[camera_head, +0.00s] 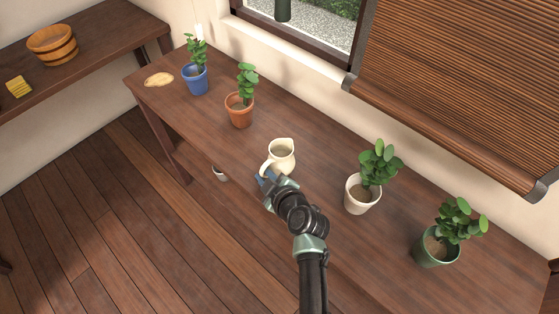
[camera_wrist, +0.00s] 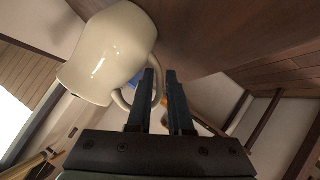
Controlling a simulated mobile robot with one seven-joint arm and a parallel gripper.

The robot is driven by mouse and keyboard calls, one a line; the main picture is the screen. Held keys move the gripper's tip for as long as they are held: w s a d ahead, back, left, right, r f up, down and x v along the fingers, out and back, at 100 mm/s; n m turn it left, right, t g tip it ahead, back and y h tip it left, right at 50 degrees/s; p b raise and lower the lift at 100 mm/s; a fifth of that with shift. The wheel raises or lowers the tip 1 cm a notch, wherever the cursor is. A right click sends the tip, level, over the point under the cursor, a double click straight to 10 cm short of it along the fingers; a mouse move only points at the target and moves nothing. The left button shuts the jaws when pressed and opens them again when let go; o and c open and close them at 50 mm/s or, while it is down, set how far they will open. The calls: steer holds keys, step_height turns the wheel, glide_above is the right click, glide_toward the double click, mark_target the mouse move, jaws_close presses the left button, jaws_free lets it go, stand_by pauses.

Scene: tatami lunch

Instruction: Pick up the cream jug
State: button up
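The cream jug (camera_head: 283,153) stands upright on the wooden table, with its handle toward my gripper. My gripper (camera_head: 264,178) is low at the jug's handle side, near the table's front edge. In the wrist view, the jug (camera_wrist: 112,48) fills the upper left and its curved handle reaches the fingers. My gripper's two dark fingers (camera_wrist: 161,76) are apart with a narrow gap. Part of the handle shows behind the left finger and in the gap. Whether the fingers touch the handle cannot be told.
Potted plants line the table: a blue pot (camera_head: 195,80), a terracotta pot (camera_head: 239,111), a white pot (camera_head: 361,195) and a green pot (camera_head: 435,247). A small cup (camera_head: 220,173) shows beyond the front edge. A side shelf holds a wooden bucket (camera_head: 52,46).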

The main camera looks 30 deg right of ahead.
jaws_close()
steer(key=shift+s+a+f, duration=0.1)
steer(key=shift+f, duration=0.05)
stand_by(1.0)
